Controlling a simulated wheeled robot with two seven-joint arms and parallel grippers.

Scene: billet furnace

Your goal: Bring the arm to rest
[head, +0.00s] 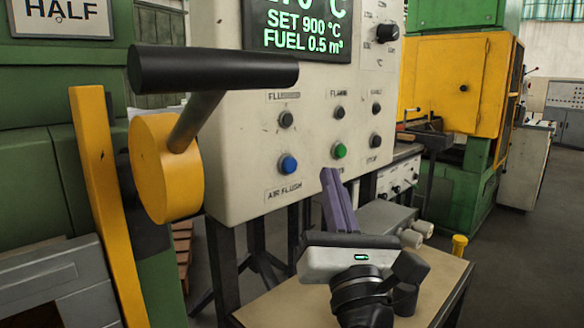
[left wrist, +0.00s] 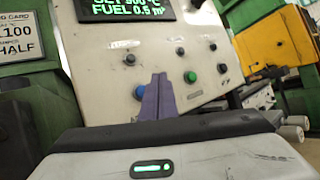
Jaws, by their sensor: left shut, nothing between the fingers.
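My left gripper (head: 328,175) is in front of the lower part of the white control panel (head: 235,150). Its purple fingers are shut together, with nothing between them. In the head view the tips show just below the green button (head: 339,151) and right of the blue button (head: 288,164). The left wrist view shows the closed fingers (left wrist: 158,76) pointing up at the panel, left of the green button. I cannot tell the exact gap between tips and panel; no contact shows. My right gripper is in neither view.
A lever with a black handle (head: 212,69) and yellow hub (head: 165,170) juts out at the left. A tan-topped table (head: 440,280) lies below my gripper. A green and yellow machine (head: 455,80) stands behind at the right. Open floor shows at the far right.

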